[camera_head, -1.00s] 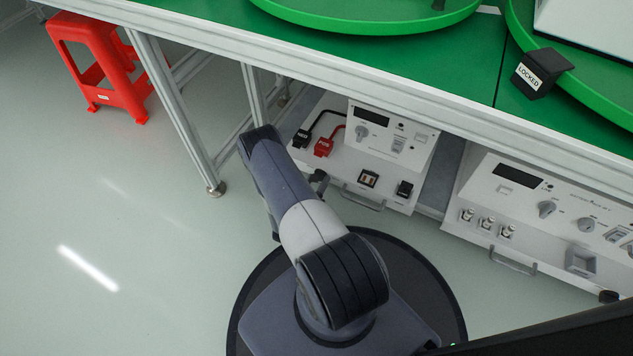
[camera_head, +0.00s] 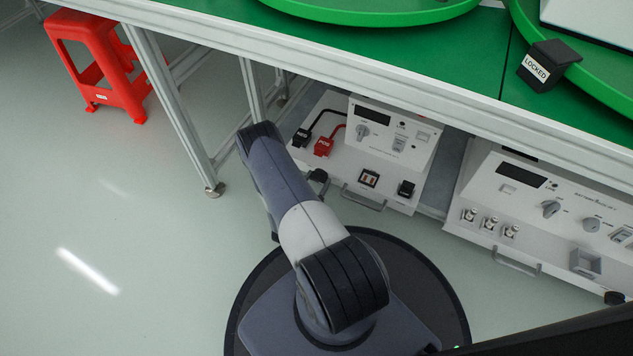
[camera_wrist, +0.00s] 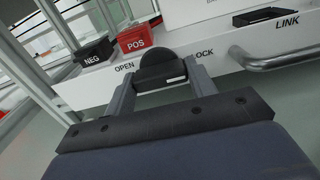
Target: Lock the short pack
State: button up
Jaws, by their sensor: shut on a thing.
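In the wrist view my gripper (camera_wrist: 160,74) is closed around a black rounded knob (camera_wrist: 153,62) on the front of a white unit. The knob sits between the words OPEN at left and LOCK, partly covered by a finger, at right. A short white mark shows on the knob's lower right, on the LOCK side. In the head view the short pack appears to be the left white unit (camera_head: 396,155) under the bench. My arm hides most of the grip there.
Black NEG plug (camera_head: 301,138) and red POS plug (camera_head: 323,147) lie on the unit. A handle (camera_head: 364,199) juts from its front. A second white unit (camera_head: 560,215) stands right. A red stool (camera_head: 97,62) stands left. A black LOCKED block (camera_head: 543,66) sits above on the green bench.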

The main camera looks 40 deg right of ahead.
dwell(0.3)
jog(key=o, duration=1)
